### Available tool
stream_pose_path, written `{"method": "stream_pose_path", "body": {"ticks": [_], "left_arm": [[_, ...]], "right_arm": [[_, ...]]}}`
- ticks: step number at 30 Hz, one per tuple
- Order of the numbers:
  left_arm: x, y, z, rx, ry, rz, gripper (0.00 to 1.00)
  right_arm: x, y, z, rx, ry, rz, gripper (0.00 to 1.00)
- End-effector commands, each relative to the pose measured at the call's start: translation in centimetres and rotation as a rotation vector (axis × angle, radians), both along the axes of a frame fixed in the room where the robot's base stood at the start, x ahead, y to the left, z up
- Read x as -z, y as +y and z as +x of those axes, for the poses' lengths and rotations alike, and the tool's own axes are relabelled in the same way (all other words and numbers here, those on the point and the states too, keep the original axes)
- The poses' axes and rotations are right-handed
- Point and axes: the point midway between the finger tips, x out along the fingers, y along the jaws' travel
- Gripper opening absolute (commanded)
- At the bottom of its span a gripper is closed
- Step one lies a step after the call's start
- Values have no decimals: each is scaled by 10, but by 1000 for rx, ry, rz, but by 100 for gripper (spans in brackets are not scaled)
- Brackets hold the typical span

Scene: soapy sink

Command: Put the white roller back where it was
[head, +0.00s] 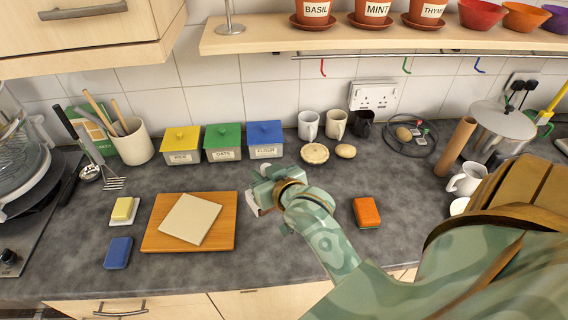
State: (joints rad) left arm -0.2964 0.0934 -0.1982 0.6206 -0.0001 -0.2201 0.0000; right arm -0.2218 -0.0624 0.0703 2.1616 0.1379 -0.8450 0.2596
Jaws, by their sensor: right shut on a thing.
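My right gripper (262,188) is over the counter, just right of the wooden board (230,240). It is shut on a white thing (252,204), which shows only as a small part at the gripper's left side. This looks like the white roller, but the gripper hides most of it, so its full shape and whether it touches the counter cannot be told. My left gripper is not in view.
A pale square slab (190,219) lies on the board. A yellow block (123,208) and a blue sponge (118,252) lie left of it. An orange sponge (366,212) lies right of my gripper. Yellow (181,146), green (223,143) and blue (265,140) canisters stand behind.

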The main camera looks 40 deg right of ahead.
Motion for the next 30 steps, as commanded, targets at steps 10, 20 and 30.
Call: {"method": "stream_pose_path", "body": {"ticks": [10, 20, 30], "left_arm": [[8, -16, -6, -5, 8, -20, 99], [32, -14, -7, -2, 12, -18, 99], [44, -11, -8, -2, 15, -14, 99]], "right_arm": [[26, -26, 42, 33, -1, -3, 0], [86, -54, 108, 31, 2, -2, 0], [124, -60, 123, 29, 4, -1, 0]]}}
